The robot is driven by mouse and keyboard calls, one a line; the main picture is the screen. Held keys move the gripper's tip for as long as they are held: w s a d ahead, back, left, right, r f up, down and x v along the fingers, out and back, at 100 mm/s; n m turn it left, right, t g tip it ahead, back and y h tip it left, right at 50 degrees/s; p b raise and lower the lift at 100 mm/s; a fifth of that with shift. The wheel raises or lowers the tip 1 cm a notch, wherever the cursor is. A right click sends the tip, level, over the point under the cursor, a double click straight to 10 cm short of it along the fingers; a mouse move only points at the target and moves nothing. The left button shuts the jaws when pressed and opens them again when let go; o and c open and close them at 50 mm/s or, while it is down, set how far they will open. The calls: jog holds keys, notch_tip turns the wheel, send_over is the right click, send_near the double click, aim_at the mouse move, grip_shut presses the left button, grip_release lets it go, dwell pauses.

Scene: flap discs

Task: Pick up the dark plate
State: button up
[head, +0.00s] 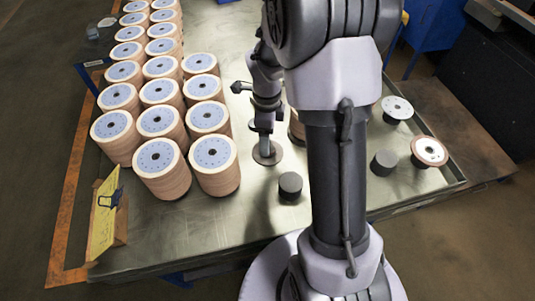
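A round, flat, dark grey-brown plate (273,159) shows near the middle of the metal table, right of the disc stacks. My gripper (265,149) points down over it, with its tip at the middle of the plate. The fingers look narrow and overlap from this side, so I cannot tell whether they are open or closed on the plate. I also cannot tell whether the plate rests on the table or is raised. My arm hides part of the table to the right.
Tall stacks of flap discs (213,156) fill the table's left side. A short black cylinder (290,185) stands in front of the plate, and another (384,162) stands right of my arm. Discs (429,151) sit at the right. A yellow sign (104,215) stands front left.

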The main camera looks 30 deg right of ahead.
notch_tip(320, 180, down, 4)
jog(key=shift+d+f+b, duration=0.15)
jog(key=shift+f+b, duration=0.1)
jog(key=shift+b, duration=0.6)
jog(key=shift+r, duration=0.15)
jog(key=shift+c, duration=0.4)
grip_shut()
